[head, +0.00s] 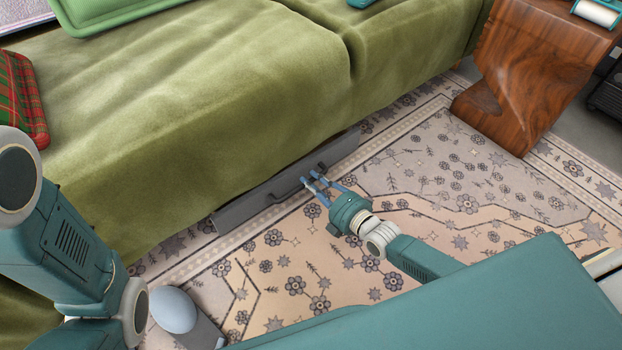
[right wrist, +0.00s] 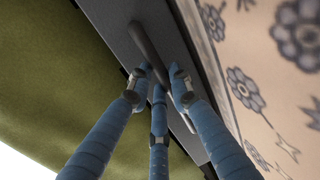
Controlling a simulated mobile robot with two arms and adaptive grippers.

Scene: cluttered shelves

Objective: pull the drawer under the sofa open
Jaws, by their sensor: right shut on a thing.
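The grey drawer (head: 268,200) is under the green sofa (head: 205,110), and its front stands out a little past the sofa's lower edge. Its dark bar handle (head: 292,191) runs along the front. My right gripper (head: 318,181) is at the handle, with its blue fingers closed around it. In the right wrist view the fingers (right wrist: 160,85) close on the handle (right wrist: 150,48) against the grey drawer front (right wrist: 112,22). The drawer's inside is hidden. My left gripper is not in view; only my left arm shows at the left.
A patterned rug (head: 440,200) covers the floor in front of the drawer, with free room there. A carved wooden side table (head: 535,70) stands at the right.

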